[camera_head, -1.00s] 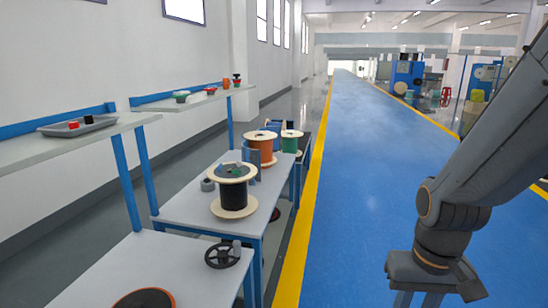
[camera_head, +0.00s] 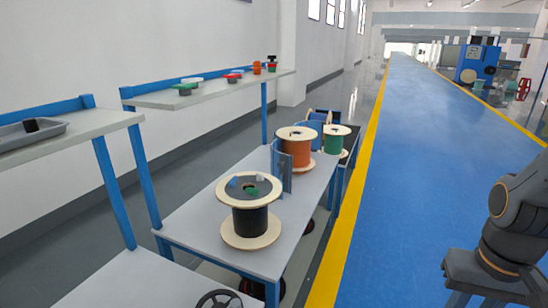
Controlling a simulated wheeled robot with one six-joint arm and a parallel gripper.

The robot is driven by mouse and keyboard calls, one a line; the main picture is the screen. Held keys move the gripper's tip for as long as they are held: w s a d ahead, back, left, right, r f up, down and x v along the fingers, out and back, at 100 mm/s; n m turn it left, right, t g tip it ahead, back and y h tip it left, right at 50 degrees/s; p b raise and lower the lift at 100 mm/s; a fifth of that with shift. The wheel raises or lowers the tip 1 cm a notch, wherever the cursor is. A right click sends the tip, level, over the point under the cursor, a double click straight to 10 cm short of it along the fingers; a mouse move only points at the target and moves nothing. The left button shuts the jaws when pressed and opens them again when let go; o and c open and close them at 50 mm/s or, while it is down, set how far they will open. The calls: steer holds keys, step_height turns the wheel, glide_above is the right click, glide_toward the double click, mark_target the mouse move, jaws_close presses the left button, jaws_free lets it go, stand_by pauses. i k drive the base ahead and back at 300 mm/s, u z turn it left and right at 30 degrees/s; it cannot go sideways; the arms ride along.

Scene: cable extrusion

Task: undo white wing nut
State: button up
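A spool of black cable (camera_head: 250,221) with pale wooden flanges stands upright on the near grey bench. On its top flange sit a small white piece (camera_head: 261,178), a green piece (camera_head: 252,190) and a blue piece (camera_head: 233,182). The white piece may be the white wing nut, but it is too small to make out its shape. My gripper (camera_head: 473,301) hangs at the lower right edge, over the blue floor and well apart from the spool. Its fingertips are cut off by the bottom of the picture, so its opening is hidden.
An orange spool (camera_head: 296,150) and a green spool (camera_head: 336,140) stand farther back, beside blue upright plates (camera_head: 281,167). A shelf (camera_head: 215,93) with small coloured parts is above on the left. A dark handwheel (camera_head: 219,300) lies at the front. The blue aisle (camera_head: 400,190) is clear.

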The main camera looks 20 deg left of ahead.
mark_target(259, 177)
steer(key=i, duration=1.95)
steer(key=u, duration=3.35)
